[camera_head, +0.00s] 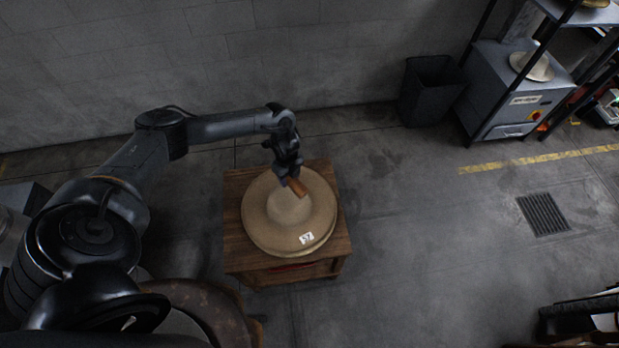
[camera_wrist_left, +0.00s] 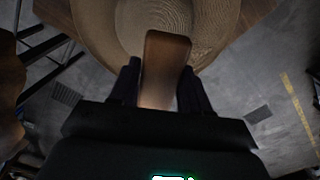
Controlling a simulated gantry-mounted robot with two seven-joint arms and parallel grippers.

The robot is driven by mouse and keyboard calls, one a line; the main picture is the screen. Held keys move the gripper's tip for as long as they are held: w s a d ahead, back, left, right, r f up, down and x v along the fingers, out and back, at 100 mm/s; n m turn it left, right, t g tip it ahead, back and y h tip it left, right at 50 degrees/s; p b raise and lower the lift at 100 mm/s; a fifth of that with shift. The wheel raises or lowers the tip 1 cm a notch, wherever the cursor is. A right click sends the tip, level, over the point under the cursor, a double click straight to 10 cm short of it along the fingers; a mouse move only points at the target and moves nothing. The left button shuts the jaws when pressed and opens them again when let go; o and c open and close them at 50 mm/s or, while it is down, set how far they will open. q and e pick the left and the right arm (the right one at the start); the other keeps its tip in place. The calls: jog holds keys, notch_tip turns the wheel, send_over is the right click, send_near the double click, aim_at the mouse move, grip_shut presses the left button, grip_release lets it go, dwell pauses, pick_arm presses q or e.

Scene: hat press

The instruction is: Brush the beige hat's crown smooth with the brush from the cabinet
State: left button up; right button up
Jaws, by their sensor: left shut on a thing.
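The beige hat (camera_head: 268,222) lies brim down on a small wooden cabinet (camera_head: 238,250), with a white tag on its front brim. My left gripper (camera_head: 287,175) is shut on a brown wooden brush (camera_head: 297,187) and holds it over the back right side of the hat's crown (camera_head: 287,203). In the left wrist view the brush (camera_wrist_left: 165,65) sits between the two fingers, with the hat (camera_wrist_left: 100,30) beyond it. I cannot tell whether the brush touches the crown; its underside is hidden. My right gripper is not in view.
A dark bin (camera_head: 432,92) stands by the back wall, beside a grey press machine (camera_head: 508,90) with another pale hat (camera_head: 532,66) on it. A brown rounded thing (camera_head: 200,305) is at the lower left. The floor right of the cabinet is clear, with a drain grate (camera_head: 543,214).

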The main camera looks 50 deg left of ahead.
pick_arm(q)
jog(key=shift+s+a+f, duration=0.6)
jog(key=shift+a+f, duration=0.15)
jog(key=shift+a, duration=0.2)
jog(key=shift+s+a+f+b, duration=0.15)
jog(key=shift+a+f+b, duration=0.15)
jog(key=shift+b, duration=0.2)
jog(key=b, duration=0.6)
send_over(281, 189)
jog(key=d, duration=0.2)
jog(key=f, duration=0.6)
jog(key=shift+d+f, duration=0.2)
jog(key=shift+f, duration=0.05)
jog(key=shift+f+b, duration=0.45)
jog(key=shift+b, duration=0.1)
jog(key=shift+f+b, duration=0.45)
jog(key=shift+f, duration=0.15)
jog(key=shift+a, duration=0.2)
jog(key=shift+a+b, duration=0.35)
jog(key=shift+a, duration=0.6)
